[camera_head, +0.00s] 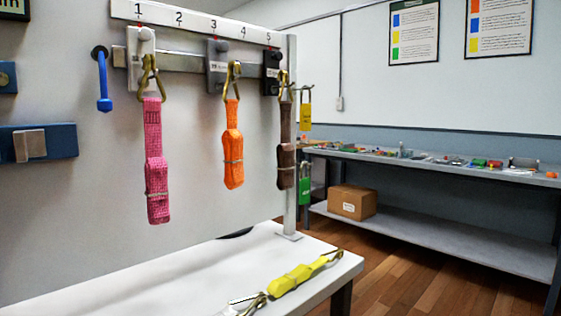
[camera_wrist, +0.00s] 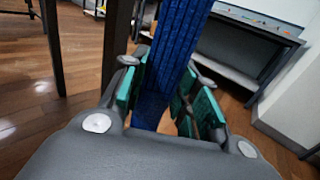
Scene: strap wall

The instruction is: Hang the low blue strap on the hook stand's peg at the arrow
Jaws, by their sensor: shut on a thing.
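In the wrist view, my gripper (camera_wrist: 166,95) has its green-padded fingers on both sides of a wide blue strap (camera_wrist: 180,40). It is shut on the strap, which runs up out of the top of the picture and also shows between the fingers. The strap's ends and any hook on it are out of view. Neither my gripper nor this strap shows in the head view. I cannot make out the hook stand's peg or an arrow for certain in either view.
A numbered rail (camera_head: 195,20) carries a pink strap (camera_head: 156,170), an orange strap (camera_head: 233,160) and a brown strap (camera_head: 286,150). A yellow strap (camera_head: 292,279) lies on the white bench (camera_head: 150,285). A cluttered workbench (camera_head: 520,178) stands at right, with a cardboard box (camera_head: 352,202) on its shelf.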

